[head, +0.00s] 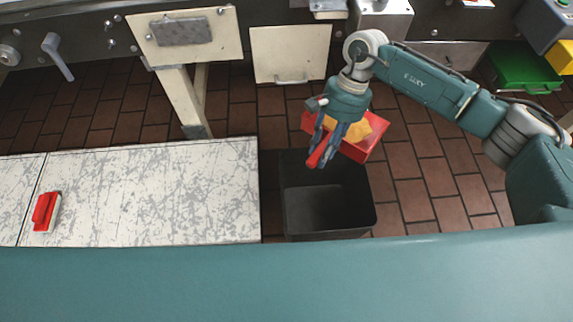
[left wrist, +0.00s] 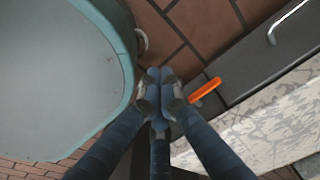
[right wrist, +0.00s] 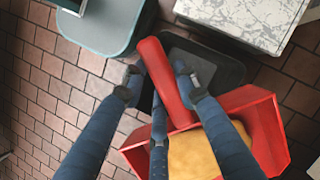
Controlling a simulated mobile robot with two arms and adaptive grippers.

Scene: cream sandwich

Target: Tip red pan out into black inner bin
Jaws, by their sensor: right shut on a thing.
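The red pan (head: 375,150) holds a yellow-orange lump and hangs in the air above the far edge of the black bin (head: 330,222). In the right wrist view, the pan (right wrist: 268,115) shows with its red handle (right wrist: 165,80) between my fingers, the yellow lump (right wrist: 200,155) in its tray and the black bin (right wrist: 225,68) beyond. My right gripper (head: 325,148) is shut on the pan's handle. The part of the bin's inside that shows looks empty. My left gripper (left wrist: 160,82) has its fingertips together and empty; it is outside the head view.
A table (head: 222,45) with a grey block stands behind. A green crate (head: 522,68) is at far right. An orange bar (left wrist: 205,90) is near my left fingers.

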